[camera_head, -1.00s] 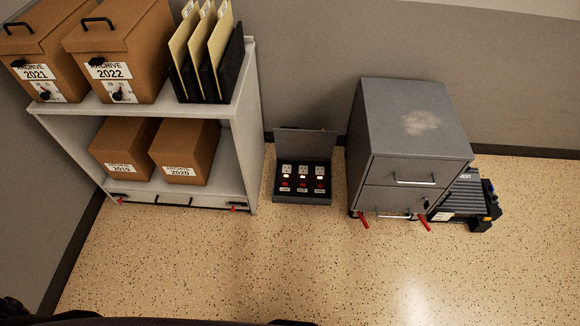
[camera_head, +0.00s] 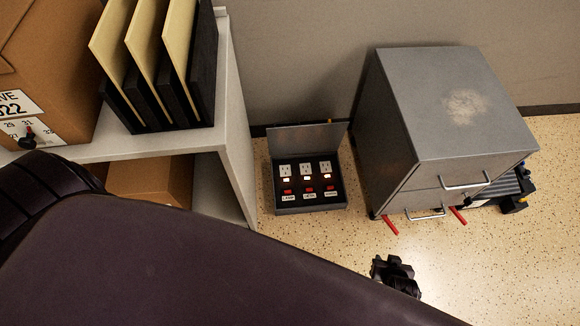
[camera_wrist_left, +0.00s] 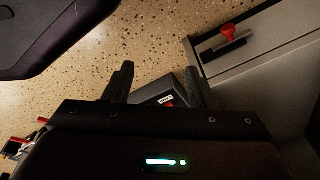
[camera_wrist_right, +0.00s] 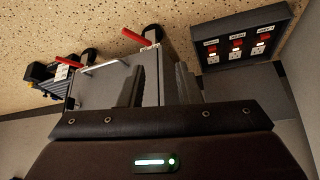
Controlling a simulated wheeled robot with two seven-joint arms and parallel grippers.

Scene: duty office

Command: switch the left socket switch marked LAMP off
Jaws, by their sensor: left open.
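A dark socket box (camera_head: 309,208) with a raised lid stands on the floor between shelf and cabinet. It holds three sockets, each with a small white light and a red switch above a label. The leftmost red switch (camera_head: 287,192) is in plain view; its label is too small to read. In the right wrist view the box is upside down and this switch (camera_wrist_right: 265,40) is rightmost. My right gripper (camera_head: 393,272) is open and empty, below and right of the box. My left gripper (camera_wrist_left: 158,88) is open; part of the box shows beyond its fingers. The head view hides it.
A grey drawer cabinet (camera_head: 440,105) with red levers stands right of the box. A shelf (camera_head: 238,165) with folders (camera_head: 160,60) and archive boxes (camera_head: 30,60) stands left. My dark arm covers the lower left of the head view. Floor before the box is partly clear.

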